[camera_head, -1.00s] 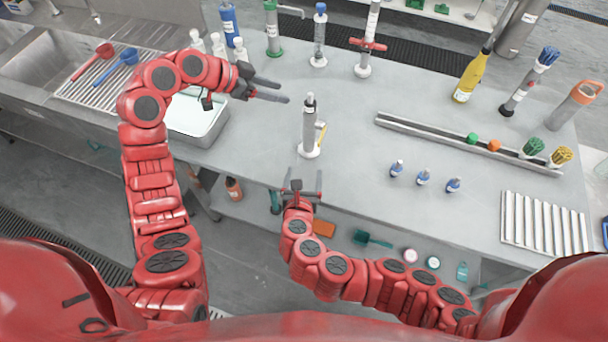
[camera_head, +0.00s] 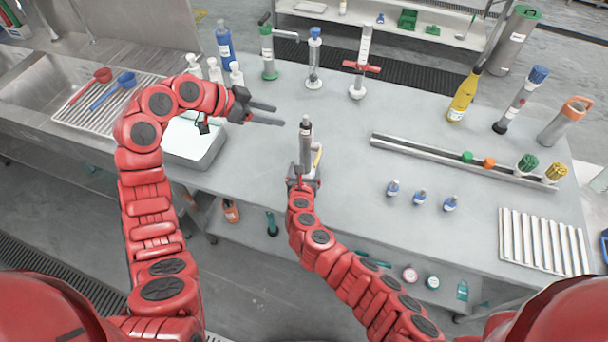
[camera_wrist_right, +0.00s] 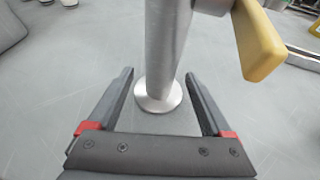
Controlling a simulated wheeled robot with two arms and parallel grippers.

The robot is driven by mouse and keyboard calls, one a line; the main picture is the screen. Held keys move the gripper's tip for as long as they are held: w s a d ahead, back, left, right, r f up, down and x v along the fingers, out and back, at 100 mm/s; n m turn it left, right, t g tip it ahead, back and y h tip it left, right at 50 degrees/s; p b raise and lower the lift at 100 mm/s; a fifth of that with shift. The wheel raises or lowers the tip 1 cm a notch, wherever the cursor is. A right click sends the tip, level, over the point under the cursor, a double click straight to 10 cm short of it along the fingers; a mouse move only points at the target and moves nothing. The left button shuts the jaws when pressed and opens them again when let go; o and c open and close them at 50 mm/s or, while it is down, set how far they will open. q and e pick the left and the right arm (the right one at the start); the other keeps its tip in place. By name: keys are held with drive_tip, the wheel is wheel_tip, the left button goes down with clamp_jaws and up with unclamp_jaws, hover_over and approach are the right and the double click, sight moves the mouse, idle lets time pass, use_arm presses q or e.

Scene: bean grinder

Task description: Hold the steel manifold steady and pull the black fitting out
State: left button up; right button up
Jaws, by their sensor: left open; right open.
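The steel manifold (camera_head: 305,150) stands upright on the table near its front edge. Its dark top piece (camera_head: 306,122) looks like the black fitting. In the right wrist view the manifold's steel column (camera_wrist_right: 165,45) rises from a round base, with a yellow handle (camera_wrist_right: 258,40) at its right. My right gripper (camera_head: 304,178) is low at the manifold's near side. In its wrist view the open fingers (camera_wrist_right: 160,95) lie on either side of the column, with gaps and no grip. My left gripper (camera_head: 280,114) is open and empty, left of the manifold's top, fingers pointing right.
A grey tub (camera_head: 195,145) is left of the manifold. Several bottles and stands line the back edge, including a stand with a red clamp (camera_head: 361,68). A long metal rail (camera_head: 440,153) and small vials (camera_head: 420,196) are to the right. The table between is clear.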

drive_tip(key=shift+x, duration=1.25)
